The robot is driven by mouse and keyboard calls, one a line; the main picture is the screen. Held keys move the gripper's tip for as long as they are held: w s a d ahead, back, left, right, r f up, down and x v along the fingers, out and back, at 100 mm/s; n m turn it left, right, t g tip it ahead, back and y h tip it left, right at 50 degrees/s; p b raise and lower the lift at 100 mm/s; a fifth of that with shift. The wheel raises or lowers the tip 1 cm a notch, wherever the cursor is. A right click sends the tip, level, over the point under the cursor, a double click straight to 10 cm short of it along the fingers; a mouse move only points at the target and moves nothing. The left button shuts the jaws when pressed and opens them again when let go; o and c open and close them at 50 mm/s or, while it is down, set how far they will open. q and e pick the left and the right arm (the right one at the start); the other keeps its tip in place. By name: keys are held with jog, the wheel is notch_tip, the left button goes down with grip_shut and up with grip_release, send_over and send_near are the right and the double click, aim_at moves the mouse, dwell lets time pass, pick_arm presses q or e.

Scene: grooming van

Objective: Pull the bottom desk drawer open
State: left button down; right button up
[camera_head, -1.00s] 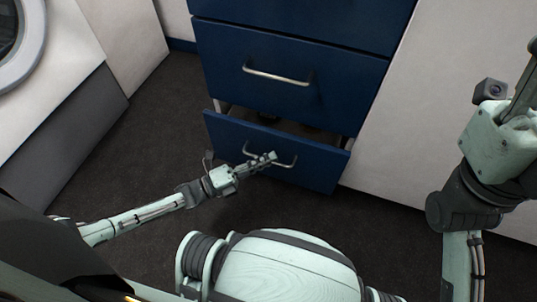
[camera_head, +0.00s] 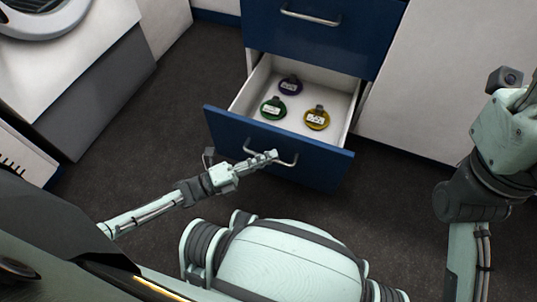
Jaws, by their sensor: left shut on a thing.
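The bottom drawer (camera_head: 290,155) has a blue front and a white inside, and it stands well out from the desk. Its metal bar handle (camera_head: 290,161) is on the front. My left gripper (camera_head: 268,156) is shut on the handle near its middle. Inside the drawer lie three round tags, one purple (camera_head: 290,85), one green (camera_head: 273,108) and one yellow (camera_head: 317,118). My right arm stands at the right edge of the view; its fingertips are cut off at the edge.
The closed blue drawer (camera_head: 318,45) above has its own bar handle (camera_head: 310,15). A white panel (camera_head: 430,90) stands to the right and a white machine with a round door (camera_head: 60,60) to the left. Dark floor (camera_head: 165,125) lies clear left of the drawer.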

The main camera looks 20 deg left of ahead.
pick_arm(q)
jog(key=shift+s+a, duration=0.1)
jog(key=shift+s, duration=0.4)
jog(key=c, duration=1.6)
grip_release()
